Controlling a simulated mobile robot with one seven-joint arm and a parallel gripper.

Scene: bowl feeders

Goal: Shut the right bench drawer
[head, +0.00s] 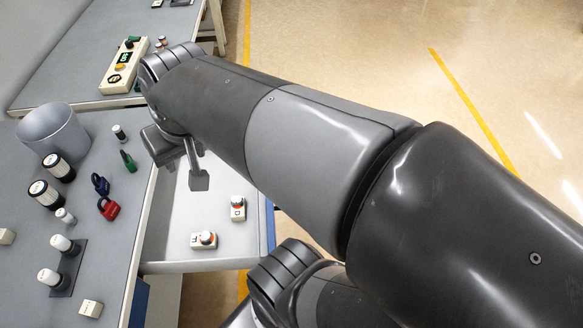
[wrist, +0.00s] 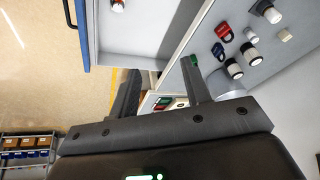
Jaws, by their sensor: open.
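The bench drawer (head: 178,224) is pulled out from the grey bench, its pale tray showing and its blue front (head: 270,226) partly hidden by my arm. Two small white button boxes, one (head: 204,240) and another (head: 238,208), lie in it. In the wrist view the drawer (wrist: 135,38) shows at the top, with its blue front (wrist: 82,35) on the left. My gripper (head: 182,168) is open and empty, over the far end of the drawer beside the bench edge; its fingers also show in the wrist view (wrist: 160,72). I cannot tell its height above the drawer.
The bench top (head: 105,225) holds a grey bin (head: 54,135), a red padlock (head: 109,208), blue and green padlocks, and several cylinders. A control box (head: 124,66) sits on the far bench. Open floor (head: 370,45) lies to the right. Shelving (wrist: 27,150) stands lower left in the wrist view.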

